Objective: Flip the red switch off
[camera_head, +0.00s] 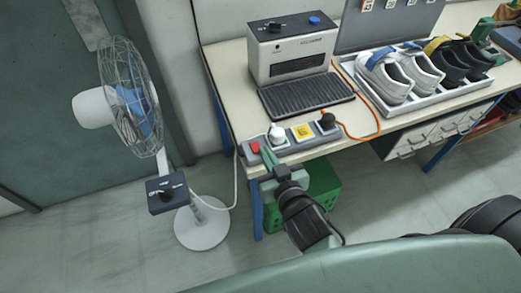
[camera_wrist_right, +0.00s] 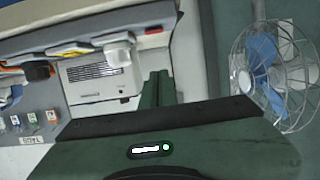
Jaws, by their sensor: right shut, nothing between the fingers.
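The red switch (camera_head: 255,147) sits at the left end of a grey power strip (camera_head: 262,159), along the front left edge of the workbench. It also shows in the right wrist view (camera_wrist_right: 153,31), near the top. My right gripper (camera_head: 266,152) is shut and empty, its green fingers just right of the switch, between it and a white plug (camera_head: 277,134). I cannot tell whether the fingertips touch the strip. In the right wrist view the shut fingers (camera_wrist_right: 156,88) point up towards the strip. My left gripper is not in view.
A yellow-labelled plug (camera_head: 302,132) and a black plug (camera_head: 327,120) with an orange cord stand further right on the strip. Behind is a heater-like machine (camera_head: 290,55). A tray (camera_head: 398,103) of shoes stands right. A fan (camera_head: 130,100) stands left; a green crate (camera_head: 318,190) sits below.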

